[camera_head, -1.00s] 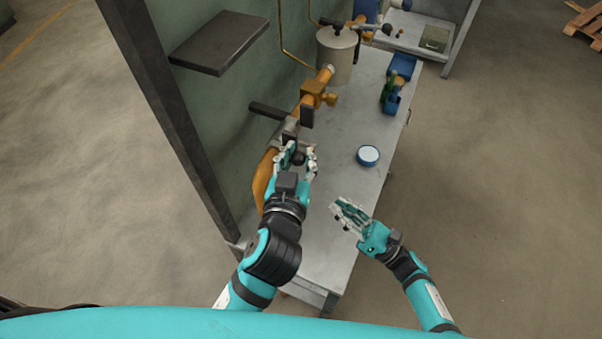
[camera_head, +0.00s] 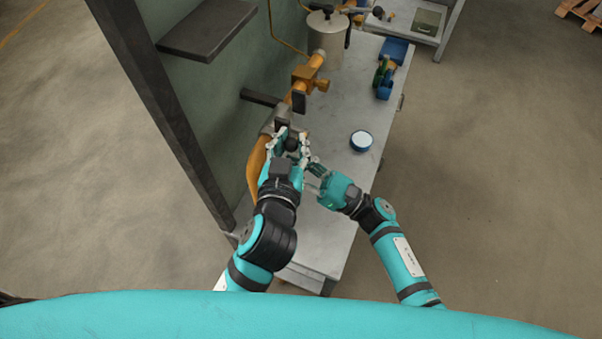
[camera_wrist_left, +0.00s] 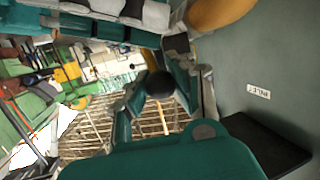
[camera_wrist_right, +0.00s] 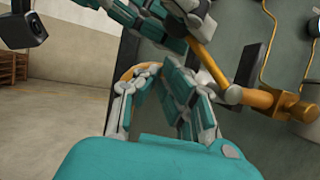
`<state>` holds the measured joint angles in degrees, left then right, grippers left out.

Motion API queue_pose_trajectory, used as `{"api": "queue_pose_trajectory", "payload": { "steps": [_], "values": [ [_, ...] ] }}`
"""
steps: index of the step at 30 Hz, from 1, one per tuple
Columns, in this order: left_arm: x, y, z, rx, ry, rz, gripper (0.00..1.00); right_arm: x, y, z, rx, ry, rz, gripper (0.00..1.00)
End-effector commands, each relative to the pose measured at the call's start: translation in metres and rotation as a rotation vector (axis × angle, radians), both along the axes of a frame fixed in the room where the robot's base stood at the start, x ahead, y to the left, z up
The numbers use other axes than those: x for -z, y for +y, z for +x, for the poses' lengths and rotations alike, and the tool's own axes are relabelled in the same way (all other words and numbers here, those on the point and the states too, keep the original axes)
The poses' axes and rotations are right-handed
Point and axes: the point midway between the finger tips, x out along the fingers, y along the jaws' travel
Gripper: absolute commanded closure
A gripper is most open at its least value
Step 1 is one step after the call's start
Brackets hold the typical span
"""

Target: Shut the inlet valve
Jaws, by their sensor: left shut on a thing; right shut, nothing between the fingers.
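The inlet valve is on the orange pipe along the green wall; its grey body (camera_head: 268,128) shows just beyond my left gripper. My left gripper (camera_head: 290,146) is shut on the round black knob (camera_wrist_left: 160,84) of the valve's handle, which sits between its fingers in the left wrist view. The rest of the handle is mostly hidden by the fingers. My right gripper (camera_head: 312,168) is shut and empty, close to the right side of my left gripper; I cannot tell whether they touch. A small label reading INLET (camera_wrist_left: 258,91) is on the wall.
The orange pipe (camera_head: 298,88) runs on to a grey canister (camera_head: 326,42). A round blue-rimmed tin (camera_head: 361,140) and a blue tray (camera_head: 384,92) stand on the grey bench (camera_head: 345,185). A dark shelf (camera_head: 208,30) juts from the wall.

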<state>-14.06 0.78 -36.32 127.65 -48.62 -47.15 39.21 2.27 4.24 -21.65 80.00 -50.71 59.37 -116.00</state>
Motion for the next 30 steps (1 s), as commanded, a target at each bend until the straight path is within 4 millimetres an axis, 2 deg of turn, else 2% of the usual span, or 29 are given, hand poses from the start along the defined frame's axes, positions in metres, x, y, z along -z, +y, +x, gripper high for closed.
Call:
{"api": "queue_pose_trajectory", "payload": {
  "steps": [4, 15, 21, 27, 28, 30],
  "values": [
    [-0.001, 0.001, 0.000, -0.002, -0.004, 0.004, 1.00, -0.011, -0.002, 0.000, 0.000, 0.000, 0.000, 1.00],
    [-0.001, 0.001, 0.000, -0.002, -0.004, 0.004, 1.00, -0.013, -0.003, -0.001, 0.001, 0.001, 0.000, 1.00],
    [-0.001, 0.001, 0.000, -0.002, -0.003, 0.004, 1.00, -0.027, -0.004, 0.000, 0.000, -0.002, 0.002, 1.00],
    [0.000, 0.001, 0.000, -0.003, -0.001, 0.005, 1.00, -0.030, -0.004, 0.001, -0.001, -0.005, 0.008, 1.00],
    [0.000, 0.001, 0.000, -0.003, 0.000, 0.005, 0.77, -0.030, -0.004, 0.001, -0.001, -0.006, 0.009, 1.00],
    [0.000, 0.001, 0.000, -0.003, 0.000, 0.005, 0.68, -0.031, -0.004, 0.001, -0.001, -0.007, 0.009, 1.00]
  ]
}}
